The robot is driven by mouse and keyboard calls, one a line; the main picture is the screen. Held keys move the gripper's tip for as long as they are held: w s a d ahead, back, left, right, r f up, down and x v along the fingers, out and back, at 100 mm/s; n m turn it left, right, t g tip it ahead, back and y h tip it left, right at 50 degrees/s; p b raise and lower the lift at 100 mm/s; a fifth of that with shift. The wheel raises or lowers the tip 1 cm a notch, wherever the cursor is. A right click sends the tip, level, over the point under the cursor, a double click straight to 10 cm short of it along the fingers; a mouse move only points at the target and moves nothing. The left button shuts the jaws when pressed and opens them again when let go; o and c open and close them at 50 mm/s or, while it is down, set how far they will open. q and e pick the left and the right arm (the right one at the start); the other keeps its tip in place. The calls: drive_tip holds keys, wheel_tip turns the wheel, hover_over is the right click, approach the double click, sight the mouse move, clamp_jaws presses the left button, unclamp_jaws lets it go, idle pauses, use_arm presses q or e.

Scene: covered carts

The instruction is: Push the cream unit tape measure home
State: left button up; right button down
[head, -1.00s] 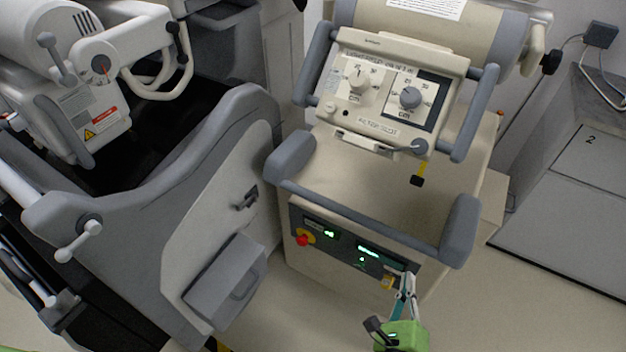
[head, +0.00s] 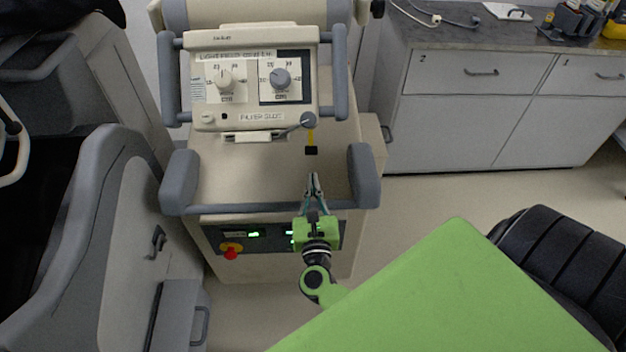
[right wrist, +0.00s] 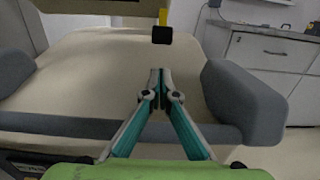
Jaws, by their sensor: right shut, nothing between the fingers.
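The cream unit (head: 265,182) stands in the middle of the head view, with a dial panel (head: 253,78) at its top. The tape measure's yellow strip (head: 311,135) hangs out below the panel's right corner and ends in a black tab (head: 311,150). In the right wrist view the tab (right wrist: 162,35) hangs just above and beyond my fingertips, apart from them. My right gripper (head: 314,176) is shut and empty, below the tab and over the unit's front bar. It points at the unit in the right wrist view (right wrist: 158,72). My left gripper is not in view.
A grey padded bar (head: 268,209) with upright ends runs along the unit's front. A red button (head: 231,253) is below it. A grey machine (head: 110,230) stands close on the left. Cabinets (head: 470,105) line the right back; floor between is clear.

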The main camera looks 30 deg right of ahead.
sight(311, 150)
drive_tip(key=shift+w+d+r+p, duration=0.4)
drive_tip(key=shift+w+r+p, duration=0.15)
drive_tip(key=shift+r, duration=0.2)
drive_tip(key=shift+w+d+r+p, duration=0.35)
drive_tip(key=shift+w+r+p, duration=0.1)
drive_tip(key=shift+w+r, duration=0.2)
drive_tip(key=w+r, duration=0.1)
drive_tip(key=d+r+p, duration=0.1)
drive_tip(key=r, duration=0.1)
drive_tip(key=shift+w, duration=0.4)
drive_tip(key=shift+w+d+f, duration=0.1)
drive_tip(key=shift+f, duration=0.05)
